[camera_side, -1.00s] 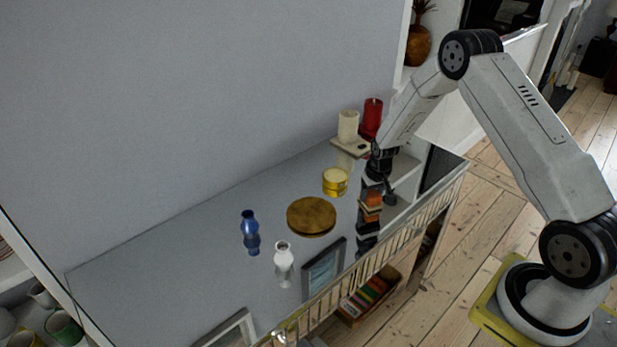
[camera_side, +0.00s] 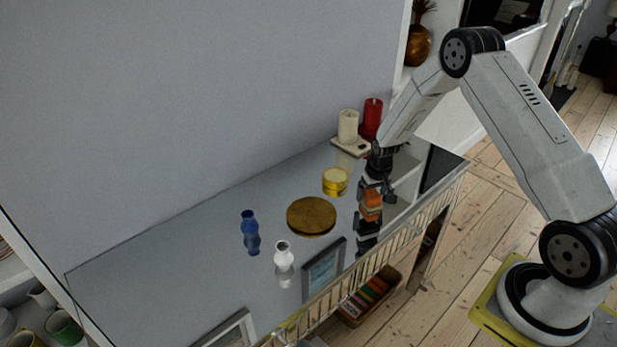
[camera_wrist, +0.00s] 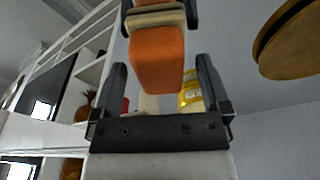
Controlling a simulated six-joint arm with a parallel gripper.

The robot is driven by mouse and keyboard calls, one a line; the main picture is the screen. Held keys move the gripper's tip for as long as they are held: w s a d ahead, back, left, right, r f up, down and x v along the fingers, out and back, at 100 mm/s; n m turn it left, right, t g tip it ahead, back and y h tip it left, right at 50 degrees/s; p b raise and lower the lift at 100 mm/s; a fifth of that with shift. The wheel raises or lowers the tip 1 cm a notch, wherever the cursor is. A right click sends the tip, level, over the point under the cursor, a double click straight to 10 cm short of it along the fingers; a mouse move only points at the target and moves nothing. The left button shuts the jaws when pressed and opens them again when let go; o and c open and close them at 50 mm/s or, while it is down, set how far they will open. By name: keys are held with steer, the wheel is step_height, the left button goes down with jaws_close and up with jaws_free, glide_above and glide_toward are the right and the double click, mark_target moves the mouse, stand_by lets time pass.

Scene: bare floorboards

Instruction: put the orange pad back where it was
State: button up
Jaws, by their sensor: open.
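The orange pad (camera_side: 372,197) is a small block near the front right edge of the glossy grey cabinet top, with a tan layer and more orange below it; part of this may be its reflection. My gripper (camera_side: 377,189) is pointed down at the pad, its fingers spread to either side. In the wrist view, the pad (camera_wrist: 157,60) lies between and beyond the open fingertips of my gripper (camera_wrist: 161,66), with visible gaps on both sides. The reflected fingers show above it. The pad's exact contact with the surface is hard to see.
A yellow jar (camera_side: 335,182) stands close left of my gripper. Behind are a cream candle (camera_side: 348,127) and a red candle (camera_side: 373,112). A round wooden disc (camera_side: 311,215), blue vase (camera_side: 250,232), white vase (camera_side: 284,262) and picture frame (camera_side: 324,270) stand further left. A railing (camera_side: 400,248) edges the front.

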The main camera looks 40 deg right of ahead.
mark_target(375, 196)
step_height(375, 196, up, 12)
steer(key=s, duration=0.1)
steer(key=shift+s+a+f, duration=0.25)
steer(key=shift+s+a, duration=0.05)
steer(key=shift+a, duration=0.05)
stand_by(0.8)
steer(key=s+a+r+n, duration=0.2)
steer(key=s+a+r, duration=0.1)
steer(key=s+a, duration=0.5)
steer(key=s+a+r+n+t, duration=0.1)
steer(key=s+a+r, duration=0.3)
steer(key=s+a, duration=0.4)
steer(key=shift+s+a+n+y, duration=0.15)
steer(key=shift+a+n+y, duration=0.25)
steer(key=shift+a+n, duration=0.45)
